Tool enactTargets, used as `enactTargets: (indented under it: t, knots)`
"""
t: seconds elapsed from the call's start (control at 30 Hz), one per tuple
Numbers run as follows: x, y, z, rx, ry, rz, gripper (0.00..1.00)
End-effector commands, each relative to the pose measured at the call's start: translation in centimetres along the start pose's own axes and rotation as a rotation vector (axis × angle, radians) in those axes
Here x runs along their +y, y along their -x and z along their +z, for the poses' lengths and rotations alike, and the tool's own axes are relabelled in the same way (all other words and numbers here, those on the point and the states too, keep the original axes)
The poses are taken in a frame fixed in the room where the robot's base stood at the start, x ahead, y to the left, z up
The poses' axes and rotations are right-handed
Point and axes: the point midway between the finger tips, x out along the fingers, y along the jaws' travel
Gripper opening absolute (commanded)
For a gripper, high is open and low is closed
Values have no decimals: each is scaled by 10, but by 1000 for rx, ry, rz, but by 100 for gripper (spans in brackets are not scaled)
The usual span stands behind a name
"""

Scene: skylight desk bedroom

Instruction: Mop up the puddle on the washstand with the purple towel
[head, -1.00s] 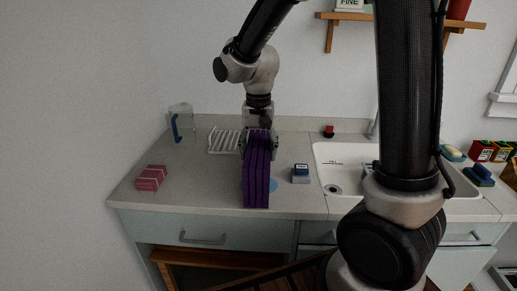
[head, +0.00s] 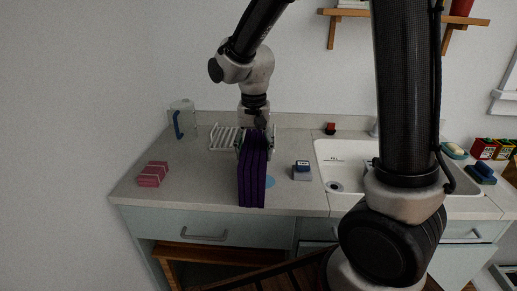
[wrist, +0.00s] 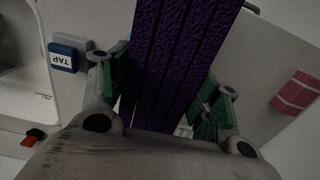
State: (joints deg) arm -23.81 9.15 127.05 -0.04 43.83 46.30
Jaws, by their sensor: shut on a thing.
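The purple towel (head: 252,178) is folded into a thick upright slab and hangs down from my gripper (head: 256,143). My gripper is shut on its upper part; in the wrist view the green-lined fingers (wrist: 160,95) press on both sides of the purple towel (wrist: 180,55). The light-blue puddle (head: 270,182) lies on the washstand top (head: 215,192), partly hidden behind the towel, its right part showing. I cannot tell whether the towel's lower edge touches the washstand.
A white rack (head: 224,138) stands behind the towel. A blue-and-grey block (head: 302,171) sits to the right, before the sink (head: 334,160). A pink bundle (head: 153,174) and a clear jug with blue handle (head: 181,120) are at left. A red item (head: 330,128) stands at the back.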

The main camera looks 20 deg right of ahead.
Motion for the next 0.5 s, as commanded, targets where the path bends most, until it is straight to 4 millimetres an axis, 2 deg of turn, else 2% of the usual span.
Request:
enactTargets:
  t: [0.27, 0.5]
  knots:
    - [-3, 0, 1, 0, -1, 0, 17]
    - [4, 0, -2, 0, -2, 0, 17]
